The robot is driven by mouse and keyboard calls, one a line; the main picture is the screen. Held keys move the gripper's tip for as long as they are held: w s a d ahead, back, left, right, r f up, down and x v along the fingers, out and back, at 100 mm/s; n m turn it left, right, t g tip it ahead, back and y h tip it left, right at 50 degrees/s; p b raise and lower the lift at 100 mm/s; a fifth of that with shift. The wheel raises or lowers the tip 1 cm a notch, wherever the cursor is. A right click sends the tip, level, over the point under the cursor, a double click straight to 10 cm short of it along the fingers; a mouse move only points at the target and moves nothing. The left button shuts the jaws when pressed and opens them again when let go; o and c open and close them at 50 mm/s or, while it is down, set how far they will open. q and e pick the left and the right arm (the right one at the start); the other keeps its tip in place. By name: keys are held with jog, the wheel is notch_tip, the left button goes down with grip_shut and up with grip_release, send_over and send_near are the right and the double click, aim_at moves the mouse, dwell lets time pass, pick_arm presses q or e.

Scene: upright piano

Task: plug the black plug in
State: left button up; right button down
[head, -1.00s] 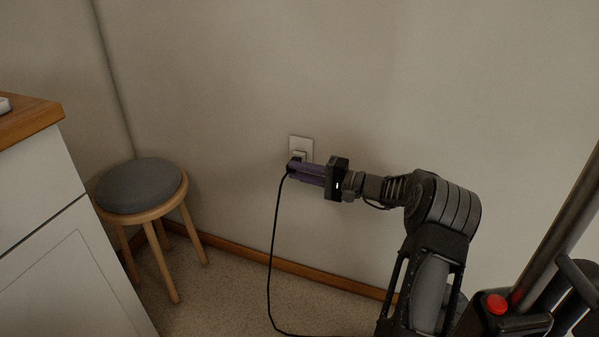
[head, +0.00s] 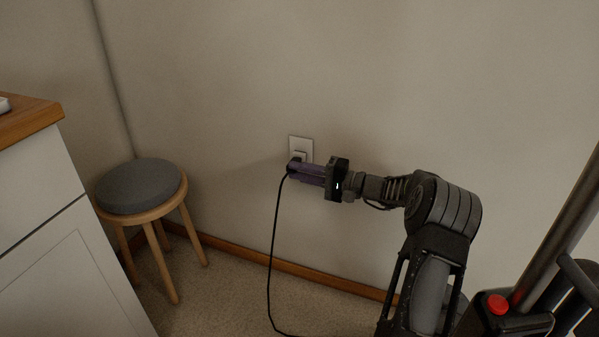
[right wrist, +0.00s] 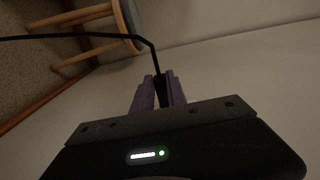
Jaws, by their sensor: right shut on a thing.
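A white wall socket (head: 301,145) is on the wall near the middle of the head view. My right gripper (head: 292,169) is shut on the black plug (head: 294,162) just in front of the socket's lower part. In the right wrist view the purple fingers of the gripper (right wrist: 160,88) close around the black plug (right wrist: 161,90). A black cord (head: 271,240) hangs from the plug to the floor. Whether the plug touches or sits in the socket cannot be told, as the fingers hide most of it. My left gripper is not in view.
A round stool with a grey cushion (head: 141,186) stands at the left by the wall. A white cabinet (head: 60,260) with a wooden top (head: 28,118) is at the far left. The wall around the socket is bare, with a wooden baseboard (head: 320,279) below.

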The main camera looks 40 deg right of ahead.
jog(key=shift+w+d, duration=0.2)
jog(key=shift+d, duration=0.15)
dwell(0.4)
jog(key=c, duration=1.3)
grip_release()
jog(key=shift+o, duration=0.2)
jog(key=shift+a, duration=0.1)
jog(key=s+a+p, duration=0.4)
jog(key=a+p, duration=0.2)
jog(key=a, duration=0.2)
jog(key=w+a+r+m+h+p, duration=0.1)
jog(key=w+a+r+m+p, duration=0.2)
jog(key=a+r+m, duration=0.4)
jog(key=w+a+r+m+t+h+p, duration=0.1)
jog(key=w+a+r+m+p, duration=0.2)
jog(key=a+r+m, duration=0.4)
jog(key=a+r, duration=0.2)
jog(key=a, duration=0.1)
jog(key=shift+w+a+r+m+h, duration=0.2)
jog(key=shift+w+r+m+h, duration=0.1)
jog(key=shift+w+r+m, duration=0.1)
